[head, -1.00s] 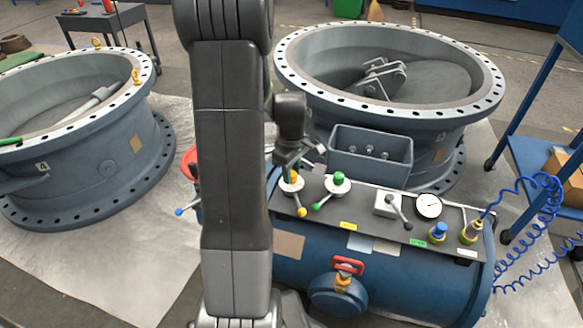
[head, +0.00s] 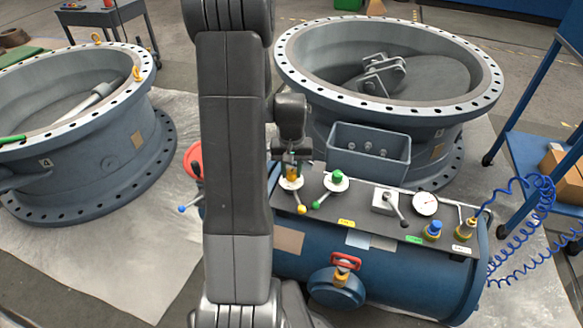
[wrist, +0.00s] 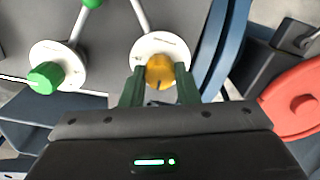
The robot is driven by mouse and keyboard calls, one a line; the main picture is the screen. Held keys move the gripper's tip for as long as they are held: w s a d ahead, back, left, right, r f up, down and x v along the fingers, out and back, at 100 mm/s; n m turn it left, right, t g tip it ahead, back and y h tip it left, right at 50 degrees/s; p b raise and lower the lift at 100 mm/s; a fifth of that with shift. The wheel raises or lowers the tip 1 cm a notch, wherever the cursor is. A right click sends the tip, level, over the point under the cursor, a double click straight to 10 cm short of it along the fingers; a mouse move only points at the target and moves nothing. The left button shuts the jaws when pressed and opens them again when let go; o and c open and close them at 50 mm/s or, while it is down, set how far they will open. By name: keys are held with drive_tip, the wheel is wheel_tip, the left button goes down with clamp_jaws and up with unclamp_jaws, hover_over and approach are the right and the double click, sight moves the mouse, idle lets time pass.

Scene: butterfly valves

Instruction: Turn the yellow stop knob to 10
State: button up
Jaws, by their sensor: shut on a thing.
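The yellow stop knob (wrist: 160,71) sits on a round white dial plate (wrist: 172,44) on the dark panel of the blue tank. In the wrist view, my gripper (wrist: 160,86) has one green finger on each side of the knob and is shut on it. In the head view, my gripper (head: 293,168) points down onto the yellow knob (head: 291,175), partly covering it. The numbers on the dial are too small to read.
A green knob (head: 337,177) on its own white plate stands just right of the yellow one. A grey lever box (head: 386,201), a gauge (head: 425,204) and blue and yellow fittings lie farther right. An open box (head: 368,168) stands behind. A red part (wrist: 297,103) is near the wrist view's right edge.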

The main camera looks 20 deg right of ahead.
sight(291, 172)
drive_tip(key=m+p, duration=0.1)
drive_tip(key=m, duration=0.5)
idle(0.6)
drive_tip(key=o, duration=1)
wheel_tip(291, 172, up, 14)
drive_tip(key=p, duration=0.2)
drive_tip(key=shift+p, duration=0.35)
drive_tip(key=shift+f, duration=0.1)
